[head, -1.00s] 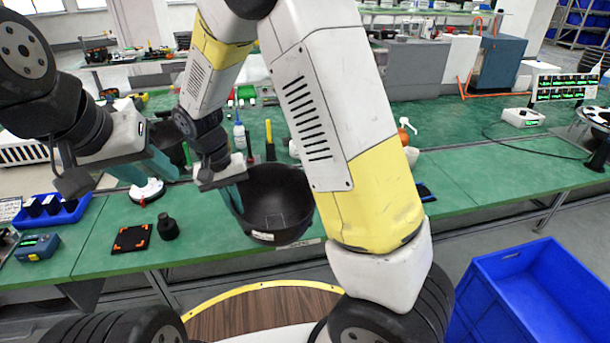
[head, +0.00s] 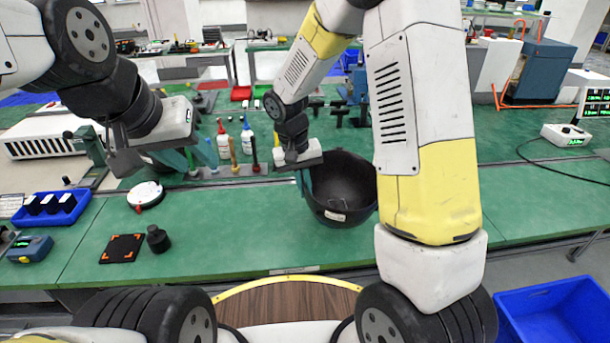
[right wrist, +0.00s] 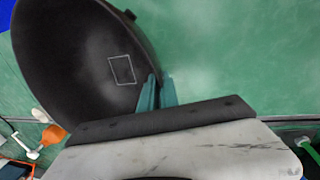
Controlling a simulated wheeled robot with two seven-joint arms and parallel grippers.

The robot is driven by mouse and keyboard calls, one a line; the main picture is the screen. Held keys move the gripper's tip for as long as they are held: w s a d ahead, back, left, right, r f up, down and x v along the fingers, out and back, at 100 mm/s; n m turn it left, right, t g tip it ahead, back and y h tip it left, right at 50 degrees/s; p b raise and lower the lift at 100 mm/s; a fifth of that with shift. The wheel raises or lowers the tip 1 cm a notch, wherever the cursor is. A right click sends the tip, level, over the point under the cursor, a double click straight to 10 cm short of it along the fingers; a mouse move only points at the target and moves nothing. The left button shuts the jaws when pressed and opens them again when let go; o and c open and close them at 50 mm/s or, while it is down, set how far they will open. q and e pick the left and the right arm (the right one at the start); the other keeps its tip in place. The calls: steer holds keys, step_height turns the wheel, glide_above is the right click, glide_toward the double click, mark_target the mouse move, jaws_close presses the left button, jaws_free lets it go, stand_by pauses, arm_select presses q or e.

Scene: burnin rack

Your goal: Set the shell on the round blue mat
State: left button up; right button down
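The shell is a deep black bowl (head: 345,196) with a small white label on its outside, in the middle of the head view over the green table. My right gripper (head: 305,181) has its teal fingers shut on the shell's left rim. In the right wrist view the shell (right wrist: 75,75) fills the upper left, and the fingers (right wrist: 157,93) pinch its rim; a pale square outline marks its surface. The shell's height above the table is hard to tell. My left gripper (head: 184,158) is empty, fingers apart, above the table to the left. I see no round blue mat; my right arm hides part of the table.
A black square pad (head: 122,249) with orange corners, a black cylinder (head: 158,239), a white round device (head: 146,195) and a blue tray (head: 50,207) stand at left. Bottles (head: 247,140) stand behind the shell. A blue bin (head: 555,308) is at lower right.

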steer(key=w, duration=0.2)
steer(key=w+d, duration=0.1)
steer(key=shift+w+f, duration=0.2)
steer(key=shift+w, duration=0.2)
steer(key=shift+f, duration=1.75)
steer(key=c, duration=1.6)
jaws_free()
steer(key=shift+f, duration=0.1)
